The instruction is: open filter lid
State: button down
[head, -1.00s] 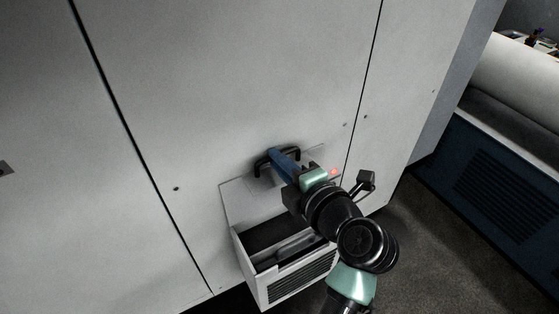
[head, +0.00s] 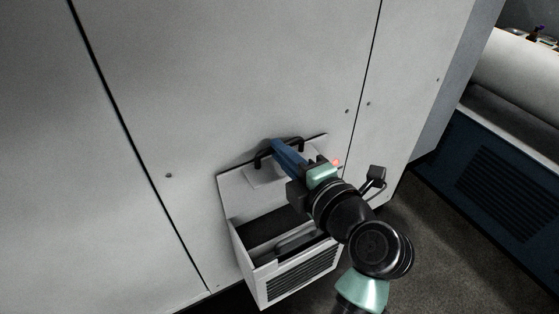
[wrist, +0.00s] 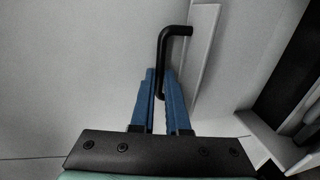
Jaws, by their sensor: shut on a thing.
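The filter lid (head: 238,190) is a flat light-grey panel standing raised at the back of the filter box (head: 299,281), against the cabinet face. The box below it is uncovered, and its dark inside shows. A black bar handle (head: 262,157) is on the lid; it also shows in the wrist view (wrist: 177,31). My gripper (head: 277,146) has blue fingers, shut on the handle. In the wrist view, the fingers (wrist: 160,88) close around the bar's lower stretch. The fingers and wrist hide part of the handle and the lid's right side.
The tall grey cabinet (head: 235,70) with dark panel seams rises behind the lid. A grey bar-like part (head: 296,238) lies inside the box. A blue vented base (head: 500,190) stands at the right. Dark floor (head: 440,235) lies between them.

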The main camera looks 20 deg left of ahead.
jog(key=shift+s+d+f+t+y+b, duration=0.3)
jog(key=shift+d+b, duration=0.2)
jog(key=shift+b, duration=1.1)
jog(key=shift+s+d+f+t+y+b, duration=0.25)
jog(key=shift+s+d+b, duration=0.2)
jog(key=shift+b, duration=1.15)
jog(key=shift+r, duration=0.15)
jog(key=c, duration=1.2)
grip_release()
jog(key=b+v, duration=0.3)
jog(key=v, duration=1)
jog(key=shift+w, duration=0.1)
